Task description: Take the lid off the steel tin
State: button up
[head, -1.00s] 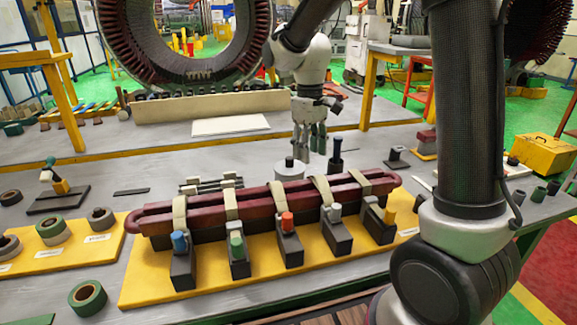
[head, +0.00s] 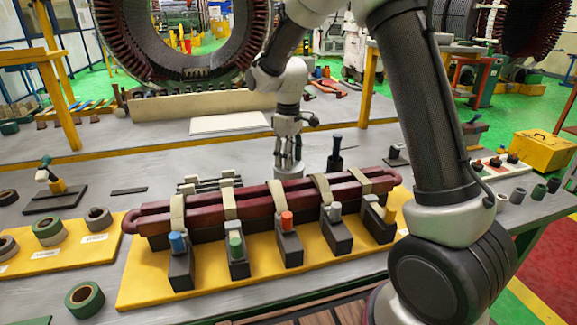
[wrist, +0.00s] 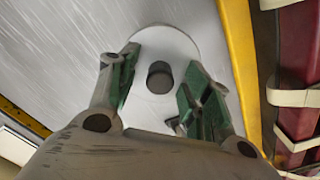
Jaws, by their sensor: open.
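The steel tin shows in the wrist view as a pale round lid (wrist: 152,98) with a dark knob (wrist: 159,78) at its centre. My gripper (wrist: 160,88) is open, with its green-padded fingers on either side of the knob and a gap between each finger and the knob. In the head view my gripper (head: 288,158) points down over the tin (head: 289,174), behind the dark red coil. The fingers hide most of the lid and the knob there, and the coil hides the tin's lower part.
The dark red coil (head: 255,203) lies strapped on a yellow board (head: 140,285) in front of the tin, with several clamps. A dark upright tool (head: 335,153) stands close to the right of the tin.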

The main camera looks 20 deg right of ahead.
grip_shut()
jog(key=shift+r, duration=0.1)
